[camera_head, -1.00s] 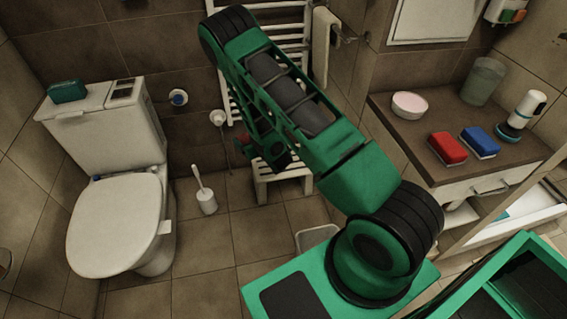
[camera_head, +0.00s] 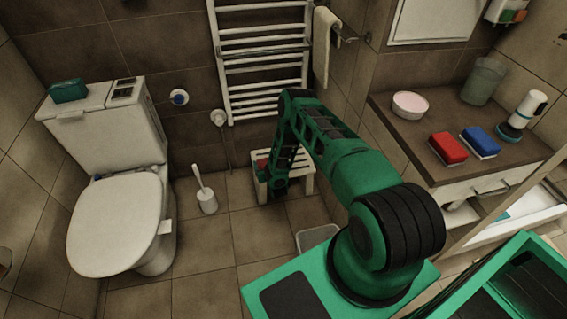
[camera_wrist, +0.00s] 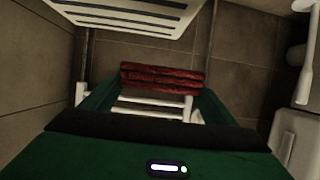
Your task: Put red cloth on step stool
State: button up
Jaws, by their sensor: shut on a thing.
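The red cloth (camera_wrist: 162,78) is a folded, layered bundle between the two green fingers of my gripper (camera_wrist: 160,90) in the wrist view. My gripper is shut on it. In the head view a small part of the red cloth (camera_head: 262,164) shows at the left part of the stool top, beside the end of my arm. The step stool (camera_head: 306,184) is white and slatted and stands on the floor below the towel rail. My arm hides much of it. Its white slats (camera_wrist: 150,108) also show between my fingers in the wrist view. I cannot tell whether the cloth touches the stool.
A white towel rail (camera_head: 262,60) hangs on the wall behind the stool. A toilet (camera_head: 115,225) and a toilet brush (camera_head: 207,200) stand to the left. A counter (camera_head: 410,130) with a red and a blue sponge is to the right. A bin (camera_head: 316,238) stands in front.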

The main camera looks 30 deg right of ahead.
jog(key=shift+d+f+h, duration=0.3)
jog(key=shift+d+f, duration=0.25)
jog(key=shift+f, duration=0.05)
jog(key=w+d+f, duration=0.1)
jog(key=d+f, duration=0.1)
jog(key=d, duration=0.1)
jog(key=w+d+f, duration=0.1)
jog(key=d+f, duration=0.1)
jog(key=d, duration=0.2)
jog(key=w+d+f, duration=0.1)
jog(key=d+f, duration=0.1)
jog(key=d, duration=0.1)
jog(key=shift+w+d+f, duration=0.1)
jog(key=shift+d+f, duration=0.4)
jog(key=shift+f, duration=1.95)
jog(key=o, duration=1.1)
